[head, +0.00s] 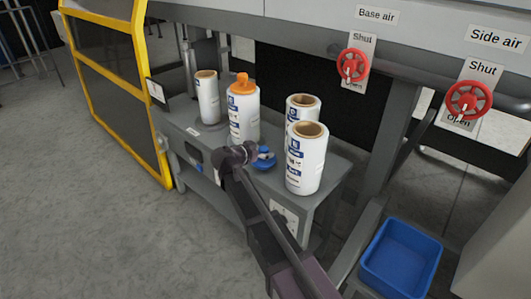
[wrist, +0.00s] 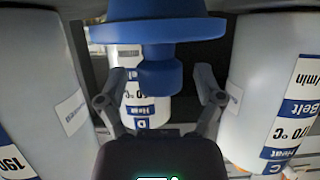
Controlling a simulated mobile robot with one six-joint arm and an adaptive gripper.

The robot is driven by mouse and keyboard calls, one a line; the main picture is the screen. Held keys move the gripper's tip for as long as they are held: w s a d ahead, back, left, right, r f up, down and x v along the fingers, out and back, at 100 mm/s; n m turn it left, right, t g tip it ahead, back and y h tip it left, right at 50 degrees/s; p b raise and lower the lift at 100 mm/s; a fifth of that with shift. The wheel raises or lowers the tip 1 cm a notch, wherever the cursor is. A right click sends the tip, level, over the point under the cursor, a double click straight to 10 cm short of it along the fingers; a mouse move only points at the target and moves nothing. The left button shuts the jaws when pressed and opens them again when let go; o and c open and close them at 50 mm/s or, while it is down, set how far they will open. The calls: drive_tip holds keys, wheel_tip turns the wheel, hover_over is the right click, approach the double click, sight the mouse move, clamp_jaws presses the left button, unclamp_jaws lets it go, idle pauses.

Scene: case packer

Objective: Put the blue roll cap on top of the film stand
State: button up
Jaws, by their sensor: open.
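The blue roll cap (head: 263,162) sits on the grey table-like stand (head: 326,168), which I take for the film stand, among the white film rolls. In the wrist view the cap (wrist: 158,33) shows a wide disc and a narrower knob. My gripper (head: 251,154) is at the cap's left side in the head view. In the wrist view my gripper (wrist: 160,78) is open, with one finger on each side of the knob and gaps showing. The gripper partly hides the cap in the head view.
Beside the cap stand a white roll with an orange cap (head: 242,110) and open-cored rolls, at front right (head: 304,165), behind (head: 302,108) and back left (head: 207,100). A blue bin (head: 399,262) is at lower right. Red valve wheels (head: 352,65) hang above.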

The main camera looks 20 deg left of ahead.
drive_tip(key=shift+r, duration=0.2)
drive_tip(key=shift+s+a+r+p, duration=0.1)
drive_tip(key=shift+s+p, duration=0.15)
drive_tip(key=shift+p, duration=0.05)
drive_tip(key=p+v, duration=0.4)
drive_tip(key=v, duration=0.7)
drive_tip(key=shift+s, duration=0.15)
drive_tip(key=shift+a, duration=0.1)
